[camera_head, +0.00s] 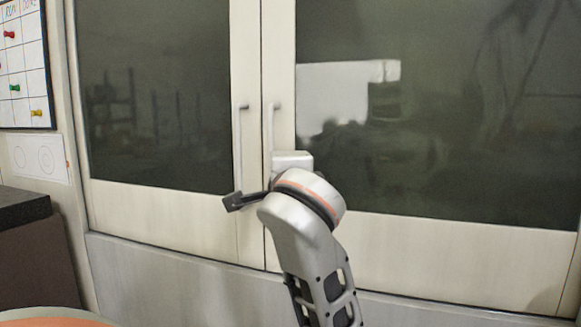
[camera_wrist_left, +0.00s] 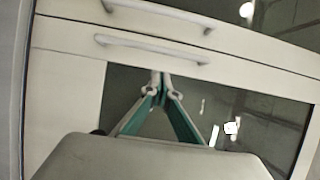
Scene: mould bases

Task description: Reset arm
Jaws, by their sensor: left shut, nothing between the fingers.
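My left gripper (camera_wrist_left: 160,76) is shut and empty in the left wrist view, its teal-lined fingers meeting at the tips. The handle is outside the fingers. My right gripper is not in view.
The cabinet's left door (camera_head: 160,205) and right door look closed, with dark glass panels. Their upright handles stand side by side, the left one (camera_head: 238,140) beside the right one (camera_head: 270,130). A dark counter (camera_head: 25,207) stands at the left, below a pinned chart (camera_head: 25,65).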

